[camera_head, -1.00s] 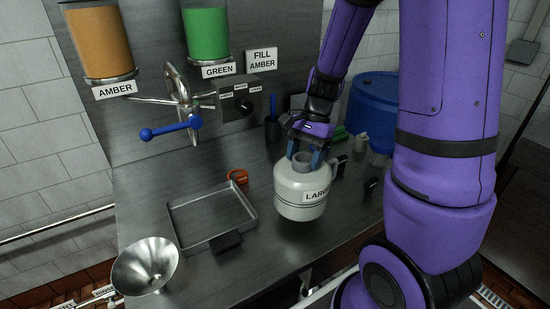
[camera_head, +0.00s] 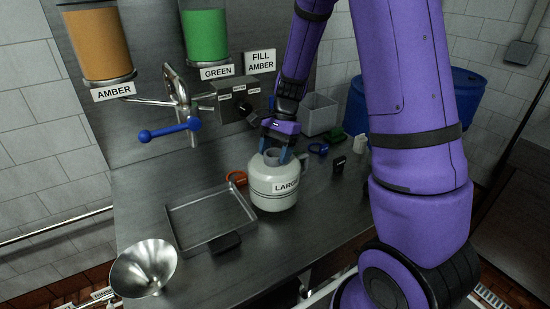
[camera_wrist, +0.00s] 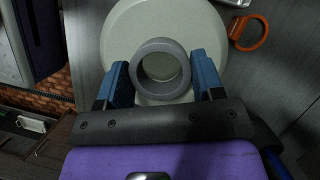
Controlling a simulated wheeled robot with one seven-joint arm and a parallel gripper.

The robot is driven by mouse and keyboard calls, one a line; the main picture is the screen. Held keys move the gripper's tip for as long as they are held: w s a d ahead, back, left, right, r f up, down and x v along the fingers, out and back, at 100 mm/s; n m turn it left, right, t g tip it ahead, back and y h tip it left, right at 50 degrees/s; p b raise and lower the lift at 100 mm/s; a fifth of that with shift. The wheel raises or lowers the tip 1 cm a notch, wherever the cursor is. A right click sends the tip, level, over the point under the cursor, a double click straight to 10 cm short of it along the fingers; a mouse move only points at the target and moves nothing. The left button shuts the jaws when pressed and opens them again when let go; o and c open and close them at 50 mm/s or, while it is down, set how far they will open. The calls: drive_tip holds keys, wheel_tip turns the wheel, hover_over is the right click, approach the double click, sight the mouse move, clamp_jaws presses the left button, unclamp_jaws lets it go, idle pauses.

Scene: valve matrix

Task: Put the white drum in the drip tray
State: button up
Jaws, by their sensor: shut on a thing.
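The white drum (camera_head: 272,186), labelled "LARGE" with a grey neck, is upright over the steel counter, just right of the drip tray. I cannot tell whether its base touches the counter. My gripper (camera_head: 276,154) is above it, its blue fingers shut on the drum's neck. In the wrist view the drum (camera_wrist: 125,40) shows from above, with the round neck between the fingers (camera_wrist: 162,75). The drip tray (camera_head: 175,222) is a shallow empty metal tray with a black tab at its front edge.
An orange ring (camera_head: 236,178) lies between tray and drum. A steel funnel (camera_head: 145,266) stands left of the tray. The blue-handled valve (camera_head: 170,131) juts out above the tray. A grey bin (camera_head: 320,114), blue barrel (camera_head: 465,90) and small items are behind right.

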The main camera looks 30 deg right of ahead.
drive_tip(key=shift+f, duration=1.2)
drive_tip(key=o, duration=1.5)
drive_tip(key=shift+o, duration=0.2)
